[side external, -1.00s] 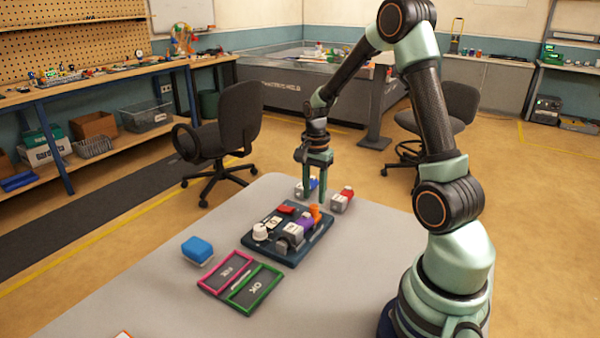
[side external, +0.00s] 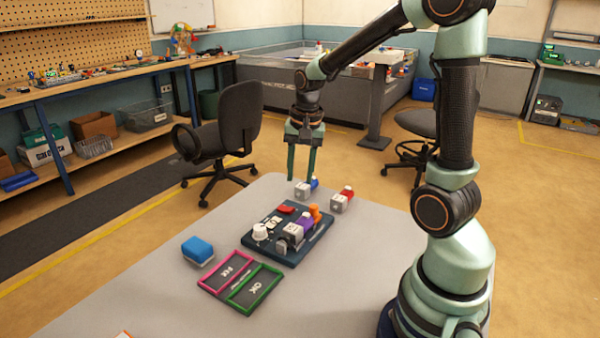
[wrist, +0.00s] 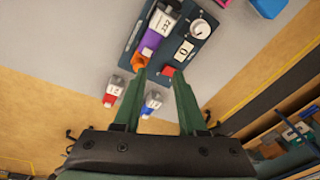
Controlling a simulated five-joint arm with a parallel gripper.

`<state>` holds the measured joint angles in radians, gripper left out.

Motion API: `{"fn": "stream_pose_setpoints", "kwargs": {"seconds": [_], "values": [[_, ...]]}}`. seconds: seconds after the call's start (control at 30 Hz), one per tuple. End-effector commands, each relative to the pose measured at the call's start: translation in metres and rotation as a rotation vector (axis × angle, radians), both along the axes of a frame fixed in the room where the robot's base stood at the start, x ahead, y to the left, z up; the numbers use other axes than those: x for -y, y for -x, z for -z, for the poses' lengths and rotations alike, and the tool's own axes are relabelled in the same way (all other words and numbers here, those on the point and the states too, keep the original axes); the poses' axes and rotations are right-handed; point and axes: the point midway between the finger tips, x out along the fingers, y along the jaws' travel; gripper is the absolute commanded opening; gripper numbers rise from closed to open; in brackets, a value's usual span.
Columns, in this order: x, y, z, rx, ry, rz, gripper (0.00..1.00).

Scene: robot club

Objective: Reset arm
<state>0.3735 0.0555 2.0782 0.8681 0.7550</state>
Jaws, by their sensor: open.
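My gripper (side external: 301,165) is open and empty, held above the far edge of the table, fingers pointing down. In the wrist view its two green fingers (wrist: 158,77) are spread, with nothing between them. Below stands a dark board (side external: 318,241) with a white knob (side external: 260,232), a red piece (side external: 286,209), an orange piece (side external: 315,213) and a grey-and-purple module (side external: 296,231). A grey block with a blue part (side external: 303,190) and a grey block with a red part (side external: 341,201) stand behind the board.
A blue-and-white block (side external: 198,249) lies left of the board. A two-part tray with a pink frame (side external: 228,271) and a green frame (side external: 256,289) lies in front. Office chairs (side external: 225,137) stand beyond the table. The near left tabletop (side external: 130,285) is largely clear.

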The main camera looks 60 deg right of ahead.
Motion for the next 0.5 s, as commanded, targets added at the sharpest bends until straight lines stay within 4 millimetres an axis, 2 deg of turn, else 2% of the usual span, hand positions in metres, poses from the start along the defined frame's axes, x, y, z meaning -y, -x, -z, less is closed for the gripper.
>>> {"fn": "stream_pose_setpoints", "kwargs": {"seconds": [0.03, 0.2, 0.4, 0.5], "values": [[-0.015, 0.002, -0.015, 0.032, 0.022, -0.097, 0.41], [-0.059, 0.016, -0.047, 0.112, 0.094, -0.408, 0.41], [-0.103, 0.04, -0.071, 0.206, 0.192, -0.76, 0.41], [-0.119, 0.051, -0.078, 0.245, 0.237, -0.904, 0.41]]}}
